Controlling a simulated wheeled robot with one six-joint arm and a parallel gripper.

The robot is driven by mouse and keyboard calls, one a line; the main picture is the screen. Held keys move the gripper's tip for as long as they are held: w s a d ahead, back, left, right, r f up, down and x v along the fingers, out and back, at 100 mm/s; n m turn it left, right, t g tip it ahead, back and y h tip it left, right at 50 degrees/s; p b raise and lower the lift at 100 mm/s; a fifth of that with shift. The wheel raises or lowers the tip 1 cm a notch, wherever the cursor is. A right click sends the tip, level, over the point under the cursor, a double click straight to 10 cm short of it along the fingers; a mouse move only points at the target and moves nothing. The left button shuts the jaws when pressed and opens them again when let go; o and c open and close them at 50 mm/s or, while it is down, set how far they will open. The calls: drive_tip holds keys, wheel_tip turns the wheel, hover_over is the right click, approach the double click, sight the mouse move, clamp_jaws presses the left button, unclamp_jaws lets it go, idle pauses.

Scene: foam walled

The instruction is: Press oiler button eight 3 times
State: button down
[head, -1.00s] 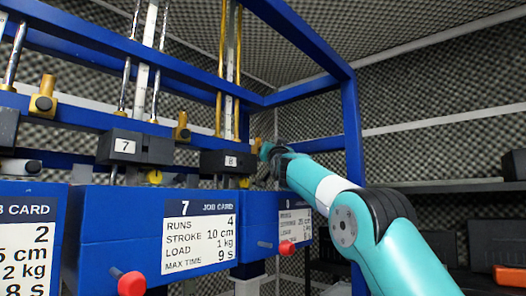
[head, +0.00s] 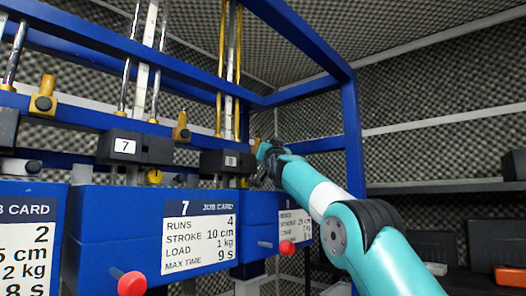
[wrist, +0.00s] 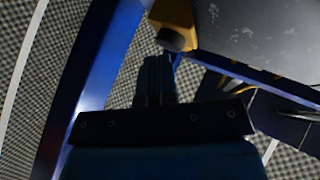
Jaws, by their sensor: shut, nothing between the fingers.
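The oiler at station 8 shows in the head view as a small yellow piece (head: 256,144) beside the blue frame, partly hidden by my gripper. In the wrist view a yellow block (wrist: 174,14) carries a dark round button (wrist: 171,39) on its lower end, just beyond my fingertips. My gripper (wrist: 158,60) is shut and empty, its fingers pointing at the button. Whether they touch it or stop just short, I cannot tell. In the head view my gripper (head: 264,150) is at the right of the black block labelled 8 (head: 226,162).
Similar yellow oilers stand at station 7 (head: 181,126) and further left (head: 43,96). Blue boxes with job cards and red knobs (head: 131,284) (head: 287,247) line the front. A blue post (head: 353,130) rises behind my arm. Dark shelves (head: 440,187) are at the right.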

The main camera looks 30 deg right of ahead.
drive_tip(key=shift+w+a, duration=0.15)
drive_tip(key=shift+w, duration=0.1)
drive_tip(key=shift+s+f, duration=0.1)
idle(0.5)
drive_tip(key=shift+s+d+b, duration=0.3)
drive_tip(key=shift+s+b, duration=0.4)
drive_tip(key=shift+b, duration=0.25)
drive_tip(key=shift+s+d+b, duration=0.3)
drive_tip(key=shift+s+b, duration=0.45)
drive_tip(key=shift+s, duration=0.05)
drive_tip(key=shift+s+d+b, duration=0.25)
drive_tip(key=shift+s+b, duration=0.5)
drive_tip(key=shift+b, duration=0.05)
drive_tip(key=shift+s+d+b, duration=0.3)
drive_tip(key=shift+s+b, duration=0.45)
drive_tip(key=shift+s, duration=0.05)
